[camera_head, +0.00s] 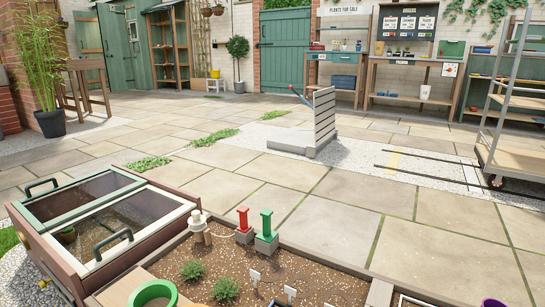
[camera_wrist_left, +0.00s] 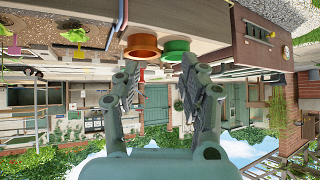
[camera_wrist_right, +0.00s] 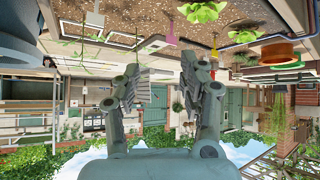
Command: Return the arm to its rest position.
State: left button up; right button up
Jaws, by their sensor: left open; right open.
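My left gripper (camera_wrist_left: 158,66) is open and empty in the left wrist view, with its two fingers spread apart. A green ring-like pot (camera_wrist_left: 176,46) and an orange one (camera_wrist_left: 142,47) show beyond its fingers in that upside-down view. My right gripper (camera_wrist_right: 160,66) is also open and empty in the right wrist view. The soil bed (camera_wrist_right: 130,18) shows beyond it. Neither gripper shows in the head view, so their exact height over the bed cannot be told.
In the head view, a green pot rim (camera_head: 143,299) is at the near edge. A soil bed (camera_head: 300,272) holds plants, labels and red (camera_head: 243,222) and green (camera_head: 266,226) posts. A cold frame (camera_head: 110,222) stands left, a shelf trolley (camera_head: 510,155) right. Paving between is largely clear.

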pick_arm(q)
jog(key=s+a+f+g+p, duration=0.1)
jog(key=s+g+p, duration=0.2)
jog(key=s+p, duration=0.5)
jog(key=s+a+f+g+p, duration=0.1)
jog(key=s+a+g+p, duration=0.1)
jog(key=s+p, duration=0.6)
jog(key=s+a+f+g+y+p, duration=0.1)
jog(key=s+g+p, duration=0.3)
jog(key=s+p, duration=0.4)
jog(key=a+f+p, duration=0.1)
jog(key=p, duration=0.2)
jog(key=shift+a+n, duration=0.15)
jog(key=shift+n, duration=0.25)
pick_arm(e)
jog(key=s+d+f+g, duration=0.1)
jog(key=s+g, duration=0.2)
jog(key=s, duration=0.5)
jog(key=s+d+f+g, duration=0.1)
jog(key=s+d+g, duration=0.1)
jog(key=s, duration=0.6)
jog(key=s+d+f+g+h, duration=0.1)
jog(key=s+g, duration=0.3)
jog(key=s, duration=0.4)
jog(key=shift+d+f+m, duration=0.3)
jog(key=shift+d+f, duration=0.15)
jog(key=shift+d, duration=0.2)
jog(key=shift+s, duration=0.25)
